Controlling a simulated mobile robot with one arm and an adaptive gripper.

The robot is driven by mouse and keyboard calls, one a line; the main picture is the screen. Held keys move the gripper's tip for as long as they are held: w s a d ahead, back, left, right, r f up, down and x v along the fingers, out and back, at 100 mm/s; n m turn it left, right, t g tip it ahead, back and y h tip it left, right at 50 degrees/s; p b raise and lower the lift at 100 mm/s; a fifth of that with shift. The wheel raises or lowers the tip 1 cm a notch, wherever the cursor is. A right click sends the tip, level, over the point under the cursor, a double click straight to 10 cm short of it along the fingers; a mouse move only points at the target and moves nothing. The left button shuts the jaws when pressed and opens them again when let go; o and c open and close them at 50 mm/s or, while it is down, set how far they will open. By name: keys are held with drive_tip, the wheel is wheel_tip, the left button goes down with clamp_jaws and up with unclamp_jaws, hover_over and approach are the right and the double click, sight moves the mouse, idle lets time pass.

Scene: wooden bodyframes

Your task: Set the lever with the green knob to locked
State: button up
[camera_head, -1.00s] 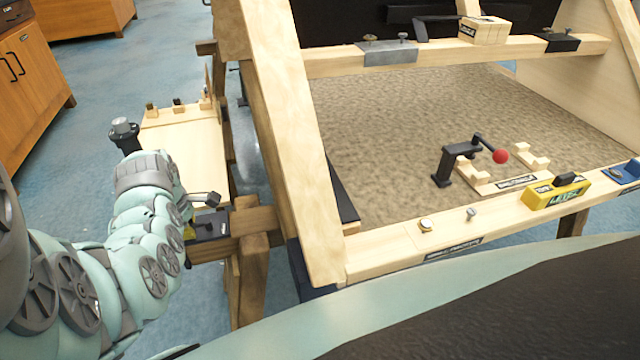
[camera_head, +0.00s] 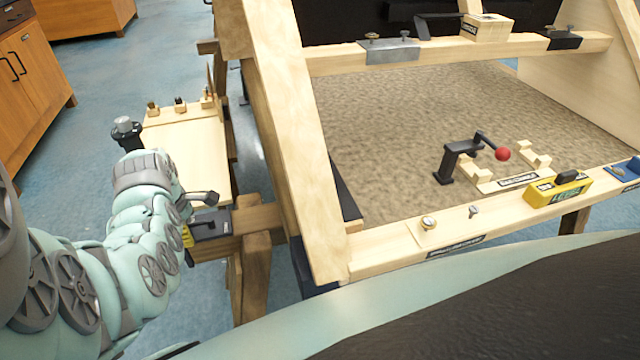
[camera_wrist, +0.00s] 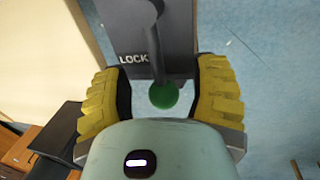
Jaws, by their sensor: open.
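In the wrist view the green knob (camera_wrist: 164,95) sits at the end of a dark lever rod (camera_wrist: 154,45). The rod runs down over a grey plate (camera_wrist: 129,28) marked "LOCK". My gripper (camera_wrist: 162,80) is open, with one ridged yellow finger on each side of the knob. A gap shows on both sides of the knob, so neither finger appears to touch it. In the head view my arm hides the knob and most of my gripper; only a bit of yellow shows beside a dark mount (camera_head: 210,224) on the wooden frame.
A wooden post (camera_head: 285,130) rises right of my arm. A red-knobbed crank (camera_head: 502,154) and a yellow level (camera_head: 558,190) are on the frame at right. A pale wooden board (camera_head: 190,150) lies behind my arm. Open blue floor (camera_head: 85,105) is at left.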

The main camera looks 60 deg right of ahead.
drive_tip(key=shift+r, duration=0.15)
wheel_tip(320, 180, up, 11)
drive_tip(key=s+a, duration=0.1)
drive_tip(key=shift+s+a+r, duration=0.2)
drive_tip(key=shift+s+a, duration=0.05)
drive_tip(key=shift+s, duration=0.15)
idle(0.4)
idle(0.5)
drive_tip(key=shift+w+r, duration=0.1)
